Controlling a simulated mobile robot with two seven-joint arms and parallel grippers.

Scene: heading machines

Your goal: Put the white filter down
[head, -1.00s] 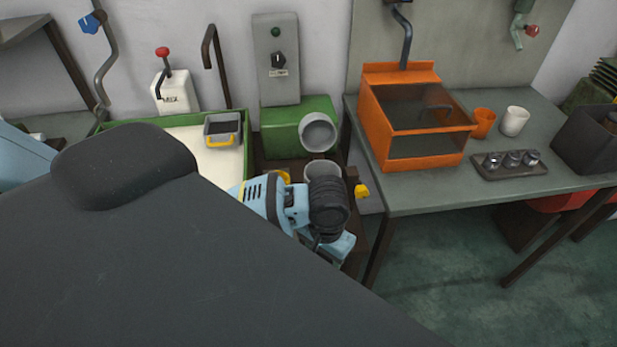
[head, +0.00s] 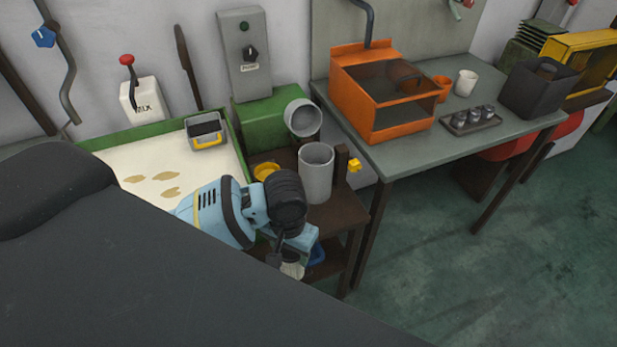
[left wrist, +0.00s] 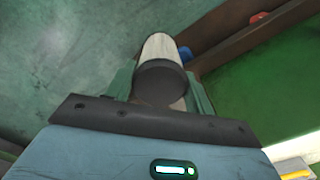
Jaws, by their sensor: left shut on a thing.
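The white filter (left wrist: 162,46) is a pale cylinder with a dark round end, held between the fingers of my left gripper (left wrist: 160,92). In the head view my left gripper (head: 283,262) is in front of a small brown bench (head: 338,212), and only a small pale part of the filter (head: 292,270) shows below my wrist. In the left wrist view the green floor lies behind the filter, so it hangs clear of the bench top. My right gripper is not in view.
A grey open cylinder (head: 316,172) stands on the bench beside a grey pipe mouth (head: 302,117) on a green machine. A yellow cup (head: 266,171) is behind my wrist. A milk-filled tray (head: 130,165) is at left; an orange box (head: 385,95) stands on the right table.

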